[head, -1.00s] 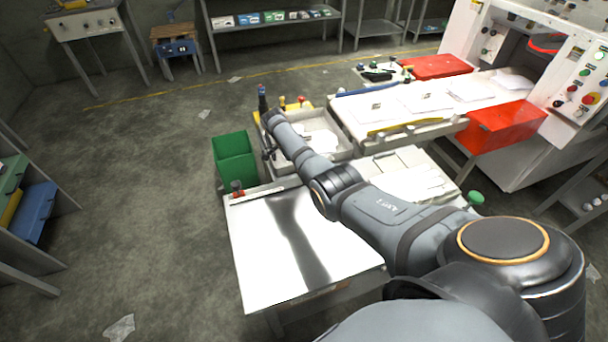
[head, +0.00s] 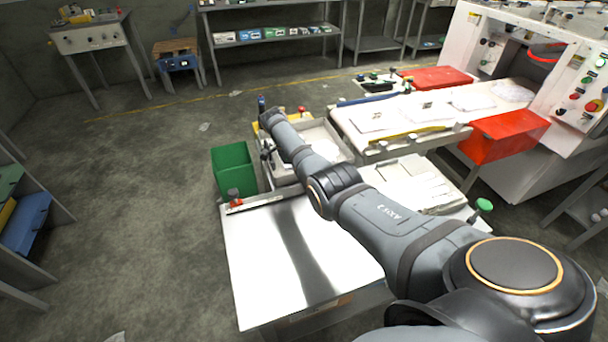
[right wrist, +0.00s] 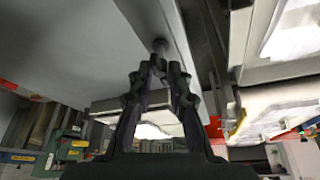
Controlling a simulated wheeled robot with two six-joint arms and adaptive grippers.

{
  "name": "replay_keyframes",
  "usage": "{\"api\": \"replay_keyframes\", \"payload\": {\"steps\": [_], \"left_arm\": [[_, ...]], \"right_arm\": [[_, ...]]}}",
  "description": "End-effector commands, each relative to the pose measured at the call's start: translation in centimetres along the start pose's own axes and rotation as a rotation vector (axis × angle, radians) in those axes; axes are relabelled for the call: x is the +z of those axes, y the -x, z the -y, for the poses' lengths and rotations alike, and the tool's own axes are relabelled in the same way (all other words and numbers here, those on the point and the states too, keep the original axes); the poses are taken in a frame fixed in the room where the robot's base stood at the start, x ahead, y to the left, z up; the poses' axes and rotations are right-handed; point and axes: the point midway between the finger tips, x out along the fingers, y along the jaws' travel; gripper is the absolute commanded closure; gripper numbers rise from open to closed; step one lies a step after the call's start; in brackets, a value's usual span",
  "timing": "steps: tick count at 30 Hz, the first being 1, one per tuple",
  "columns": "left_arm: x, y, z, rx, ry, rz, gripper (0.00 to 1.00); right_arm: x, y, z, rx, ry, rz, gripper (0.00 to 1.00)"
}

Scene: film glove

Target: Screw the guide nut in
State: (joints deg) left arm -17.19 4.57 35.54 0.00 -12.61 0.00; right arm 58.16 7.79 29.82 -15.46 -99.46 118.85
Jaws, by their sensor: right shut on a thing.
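In the right wrist view, a small grey round-headed piece (right wrist: 160,45), which looks like the guide nut, sits against a pale panel (right wrist: 85,45) above the fingers. My right gripper (right wrist: 160,66) has its black fingertips close together just at this piece, shut on it. The contact itself is small and dark, so thread and seating cannot be made out. In the head view my right arm reaches from the lower right to the tray area at the far end of the white table (head: 255,265). The gripper there is mostly hidden by the arm. My left gripper is in neither view.
A green bin (head: 232,170) stands left of the grey tray (head: 335,148). A white machine bed (head: 400,112) and a red box (head: 503,132) lie to the right. A green knob (head: 484,204) stands by the table's right side. The floor at left is open.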

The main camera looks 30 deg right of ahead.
Motion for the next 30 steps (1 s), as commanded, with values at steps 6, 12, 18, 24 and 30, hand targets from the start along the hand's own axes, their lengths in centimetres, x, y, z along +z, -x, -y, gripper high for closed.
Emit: {"api": "replay_keyframes", "payload": {"steps": [6,12,18,24,30], "left_arm": [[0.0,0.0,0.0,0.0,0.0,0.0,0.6],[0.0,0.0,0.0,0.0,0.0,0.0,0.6],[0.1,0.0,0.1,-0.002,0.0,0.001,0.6],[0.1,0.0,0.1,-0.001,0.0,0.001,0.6],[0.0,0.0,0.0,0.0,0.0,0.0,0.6]], "right_arm": [[-0.1,0.2,0.1,-0.005,-0.002,0.001,0.62],[0.0,0.1,0.1,-0.003,0.0,0.001,0.62],[0.0,1.5,0.1,-0.005,0.0,0.002,0.62],[0.1,6.3,0.1,-0.006,0.001,0.004,0.62],[0.0,10.4,0.1,-0.004,0.0,0.001,0.62]]}}
